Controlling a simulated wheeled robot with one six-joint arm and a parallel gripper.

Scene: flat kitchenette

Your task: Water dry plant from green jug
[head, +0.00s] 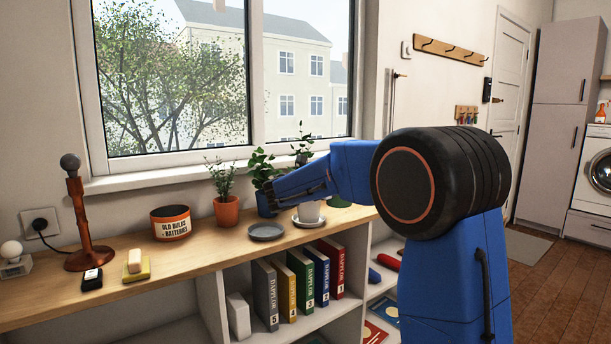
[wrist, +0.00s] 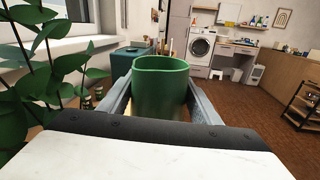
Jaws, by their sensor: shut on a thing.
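The green jug (wrist: 163,90) is between the two grey fingers of my gripper (wrist: 160,95), which is shut on it. It looks upright, and its inside is not clear. In the head view a bit of green (head: 339,201), likely the jug, shows below my blue arm; the gripper itself is hidden there. Which plant is dry, I cannot tell. Green leaves (wrist: 40,80) fill the left of the wrist view.
An empty grey saucer (head: 266,232) lies in front of the pots. An orange-rimmed battery tin (head: 171,223), a brown stand (head: 85,235) and a sponge (head: 136,269) stand to the left. The window (head: 210,80) is behind.

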